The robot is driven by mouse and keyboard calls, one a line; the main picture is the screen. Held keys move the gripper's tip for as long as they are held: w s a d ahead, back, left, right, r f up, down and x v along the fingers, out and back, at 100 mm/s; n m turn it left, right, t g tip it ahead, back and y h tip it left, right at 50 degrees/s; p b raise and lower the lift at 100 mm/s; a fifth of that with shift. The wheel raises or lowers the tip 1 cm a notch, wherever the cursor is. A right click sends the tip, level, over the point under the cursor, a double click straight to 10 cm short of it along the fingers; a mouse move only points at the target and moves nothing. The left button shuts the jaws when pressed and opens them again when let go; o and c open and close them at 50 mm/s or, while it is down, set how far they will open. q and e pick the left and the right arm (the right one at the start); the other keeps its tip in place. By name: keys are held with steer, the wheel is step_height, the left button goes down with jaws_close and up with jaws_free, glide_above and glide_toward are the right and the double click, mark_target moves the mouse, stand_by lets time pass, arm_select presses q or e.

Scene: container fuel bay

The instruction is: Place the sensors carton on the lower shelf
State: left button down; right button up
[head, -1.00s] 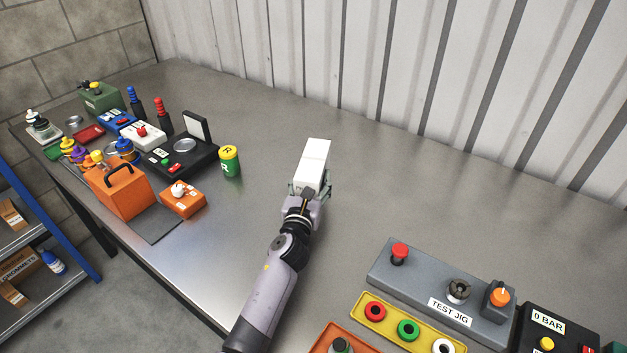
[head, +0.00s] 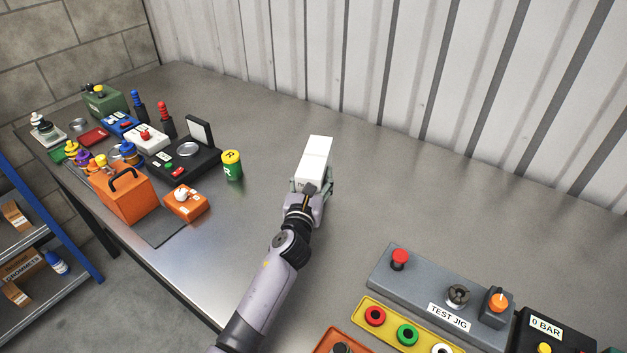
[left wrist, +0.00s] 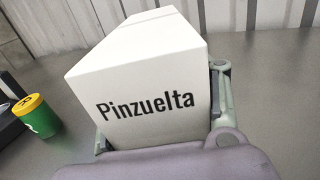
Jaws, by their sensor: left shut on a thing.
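My left gripper (head: 311,188) is shut on a white carton (head: 316,158) over the grey workbench. In the left wrist view the carton (left wrist: 150,75) fills the middle, between the fingers, with "Pinzuelta" printed on its near face. No sensors label is readable on it. I cannot tell whether it touches the bench. A blue-framed rack stands at the left edge, partly cut off, with a lower shelf (head: 48,304) and a shelf above it (head: 28,240). My right gripper is not in view.
Brown cartons (head: 22,266) and a blue bottle (head: 57,263) stand on the lower shelf. An orange toolbox (head: 125,195), orange box (head: 186,203) and green-yellow can (head: 232,166) lie left of my arm. A test jig (head: 440,295) is at right. The bench behind the carton is clear.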

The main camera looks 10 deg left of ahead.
arm_select(q)
step_height(320, 180, up, 16)
steer(key=p, duration=0.3)
steer(key=s+a+f+b, duration=0.1)
steer(key=s+f, duration=0.2)
steer(key=s, duration=0.7)
steer(key=s+a+f+b, duration=0.1)
steer(key=s+f, duration=0.3)
steer(key=s, duration=0.6)
steer(key=s+a+f+b, duration=0.1)
steer(key=s+a+f, duration=0.2)
steer(key=s, duration=0.8)
steer(key=shift+f+b, duration=0.35)
steer(key=shift+f, duration=0.25)
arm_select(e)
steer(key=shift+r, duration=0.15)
arm_select(q)
steer(key=shift+s, duration=0.1)
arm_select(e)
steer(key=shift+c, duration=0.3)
